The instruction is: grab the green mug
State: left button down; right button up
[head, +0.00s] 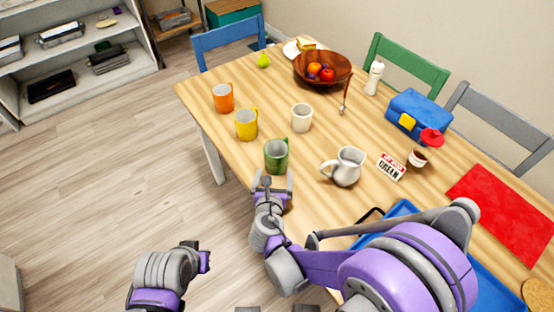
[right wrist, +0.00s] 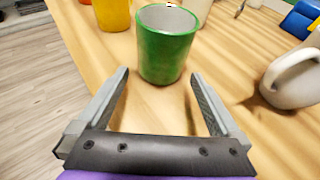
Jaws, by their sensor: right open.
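The green mug (head: 277,157) stands upright on the wooden table near its front edge. In the right wrist view the green mug (right wrist: 166,45) stands just beyond the fingertips, centred between them. My right gripper (head: 272,184) is open and empty, close in front of the mug, with its fingers pointing toward it. In the right wrist view my right gripper (right wrist: 158,84) shows its two fingers spread on either side, with bare table between them. My left arm shows at the lower left of the head view, off the table; its fingers cannot be made out.
A yellow mug (head: 246,125), an orange mug (head: 223,98) and a white cup (head: 301,118) stand behind and left. A white pitcher (head: 345,167) stands close on the right. A small sign (head: 391,167) and a blue tray (head: 403,207) are farther right.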

aim_at(277, 155)
jog(key=x, duration=0.7)
jog(key=shift+w+d+r, duration=0.1)
jog(key=shift+r, duration=0.2)
jog(key=c, duration=1.3)
